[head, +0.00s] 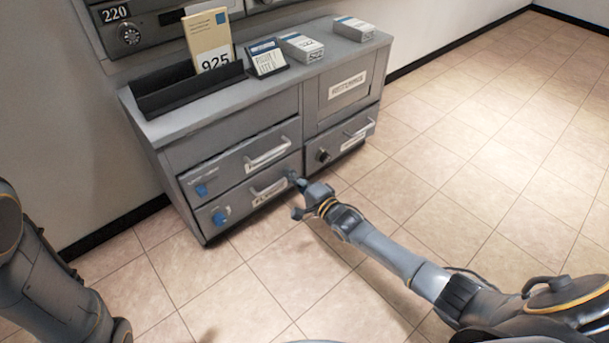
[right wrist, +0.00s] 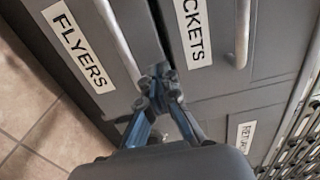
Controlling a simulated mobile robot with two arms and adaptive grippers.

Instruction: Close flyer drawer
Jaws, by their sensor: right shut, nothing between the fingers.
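My left gripper is out of view.
The packets drawer (head: 225,175) above also looks shut. A lower right drawer (head: 340,142) has its own handle and a dark knob. A black tray (head: 165,97), cards and boxes stand on the cabinet top (head: 225,87). The tiled floor (head: 480,150) to the right is clear.

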